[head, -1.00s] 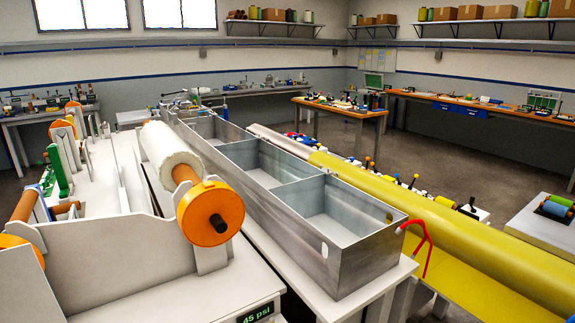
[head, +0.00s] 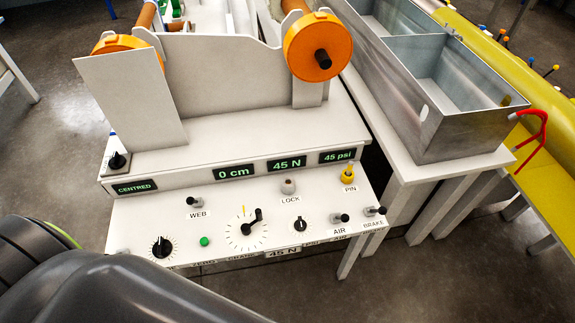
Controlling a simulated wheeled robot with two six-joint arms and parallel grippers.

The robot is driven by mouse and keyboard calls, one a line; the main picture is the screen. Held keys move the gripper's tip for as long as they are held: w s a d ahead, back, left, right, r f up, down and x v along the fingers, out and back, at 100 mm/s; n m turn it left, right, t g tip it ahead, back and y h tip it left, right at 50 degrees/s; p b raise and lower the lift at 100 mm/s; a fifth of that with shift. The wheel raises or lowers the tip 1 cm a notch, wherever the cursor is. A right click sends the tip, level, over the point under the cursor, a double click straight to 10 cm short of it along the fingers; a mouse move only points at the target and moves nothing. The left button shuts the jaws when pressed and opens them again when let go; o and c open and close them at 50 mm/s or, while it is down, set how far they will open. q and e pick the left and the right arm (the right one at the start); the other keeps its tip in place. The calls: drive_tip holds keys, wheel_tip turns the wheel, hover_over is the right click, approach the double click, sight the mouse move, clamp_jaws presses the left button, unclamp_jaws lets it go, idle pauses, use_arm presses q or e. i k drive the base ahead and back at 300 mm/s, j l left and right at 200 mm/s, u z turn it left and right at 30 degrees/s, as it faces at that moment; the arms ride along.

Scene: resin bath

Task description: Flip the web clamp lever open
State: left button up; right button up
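The lever marked WEB (head: 195,202) is a small dark-tipped toggle on the sloped white control panel (head: 130,215), in the left half of the head view. It is small, and I cannot tell whether its position means open or closed. A dark link of my own arm fills the bottom left, in front of the panel's lower left edge. Neither gripper shows in the head view.
The panel also holds a LOCK knob (head: 288,187), a yellow PIN knob (head: 347,174), a large dial (head: 246,230), a green button (head: 204,241), an AIR toggle (head: 340,218) and a BRAKE toggle (head: 375,211). A metal trough (head: 450,130) stands at the right.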

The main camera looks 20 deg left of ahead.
sight(189, 200)
drive_tip(key=u, duration=0.95)
